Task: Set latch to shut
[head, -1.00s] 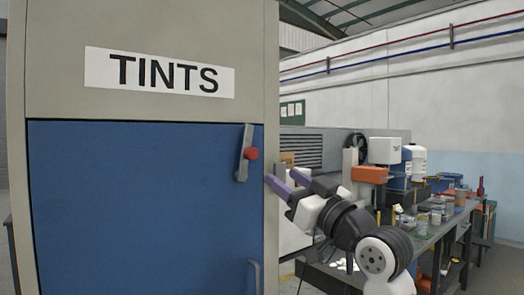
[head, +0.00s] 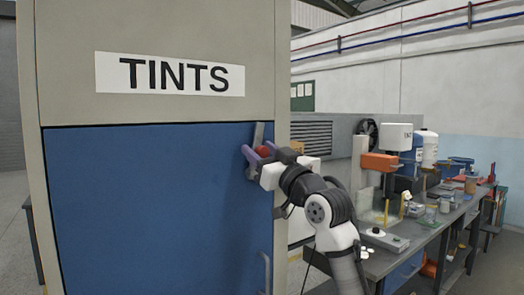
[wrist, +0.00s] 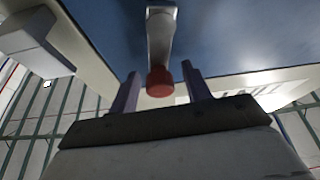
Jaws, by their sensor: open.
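The latch (head: 258,133) is a grey lever with a red knob (head: 263,152), at the upper right of the blue cabinet door. The lever is near upright, with its lower end leaning left; part of it is hidden by my gripper. My gripper (head: 257,150) is open at the latch, its purple fingers on either side of the red knob. In the wrist view the grey lever (wrist: 161,35) points toward my gripper and the red knob (wrist: 159,82) sits between the two fingers. Gaps show beside the knob; contact cannot be told.
The blue door (head: 150,210) is closed in the grey cabinet under the sign TINTS (head: 170,74). A grey door handle (head: 265,272) is low on its right side. A cluttered workbench (head: 430,235) stands at the right. The floor at the left is clear.

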